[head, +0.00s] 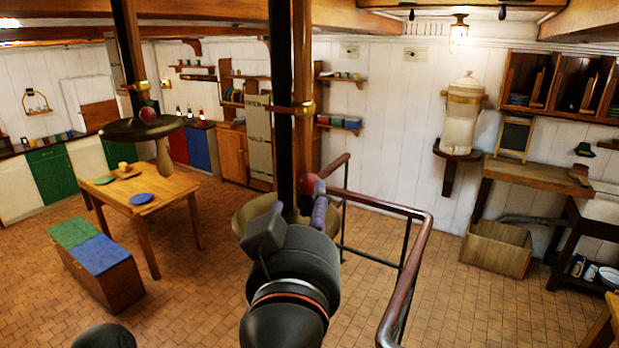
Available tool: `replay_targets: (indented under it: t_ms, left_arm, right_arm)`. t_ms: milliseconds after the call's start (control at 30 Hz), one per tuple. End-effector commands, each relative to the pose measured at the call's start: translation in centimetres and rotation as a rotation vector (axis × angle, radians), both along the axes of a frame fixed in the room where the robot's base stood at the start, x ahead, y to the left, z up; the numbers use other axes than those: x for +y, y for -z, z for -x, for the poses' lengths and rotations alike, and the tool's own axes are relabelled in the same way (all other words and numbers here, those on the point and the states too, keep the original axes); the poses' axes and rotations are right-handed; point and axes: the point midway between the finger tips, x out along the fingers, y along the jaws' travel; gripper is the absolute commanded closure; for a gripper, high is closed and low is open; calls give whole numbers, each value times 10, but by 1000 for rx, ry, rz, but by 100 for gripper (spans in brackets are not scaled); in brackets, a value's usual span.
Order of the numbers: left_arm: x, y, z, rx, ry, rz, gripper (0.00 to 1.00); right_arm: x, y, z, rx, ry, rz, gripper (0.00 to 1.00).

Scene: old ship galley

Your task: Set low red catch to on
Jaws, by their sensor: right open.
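A round red knob (310,184) shows just beyond my right gripper, beside a dark upright pole (282,150); it looks like the low red catch. My right gripper (297,208) reaches up from the bottom middle, its fingers apart. One finger's tip is just below the knob in the picture; I cannot tell whether they touch. The gripper hides the knob's mounting and part of a brass-coloured pan (243,212) behind it, so the catch's setting cannot be read. Another red knob (147,114) sits by a dark disc (120,130) on a second pole at the left.
A wooden handrail (418,255) on dark posts stands close to the right of my right gripper. A wooden table (165,200) and a bench with green and blue panels (100,262) stand left. A wooden crate (496,250) is at right. Tiled floor is open between.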

Motion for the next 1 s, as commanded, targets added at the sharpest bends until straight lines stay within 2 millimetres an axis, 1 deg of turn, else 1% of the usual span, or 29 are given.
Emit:
replay_targets:
  t_ms: [33, 200, 433, 600, 900, 933, 967, 1000]
  left_arm:
    - [0, -3, -1, -1, 0, 0, 27]
    - [0, -8, -1, -3, -1, -1, 27]
    - [0, -13, -1, -3, 0, -1, 27]
    - [0, -14, -1, -3, 0, -1, 27]
    - [0, -14, -1, -3, 0, -1, 27]
    - [0, -14, -1, -3, 0, -1, 27]
    - [0, -14, -1, -3, -1, -1, 27]
    - [0, -14, -1, -3, -1, -1, 27]
  right_arm:
    - [-2, -1, -10, 2, 6, 2, 42]
    - [-7, -1, -39, 2, 6, 3, 42]
    - [-10, -1, -69, 0, 3, 2, 42]
    - [-12, -1, -79, 0, 1, 0, 42]
    - [-12, -1, -81, -1, 0, 0, 42]
    - [-12, -1, -81, -1, 0, 0, 48]
    - [-12, -1, -81, -1, 0, 0, 56]
    - [-12, -1, -81, -1, 0, 0, 67]
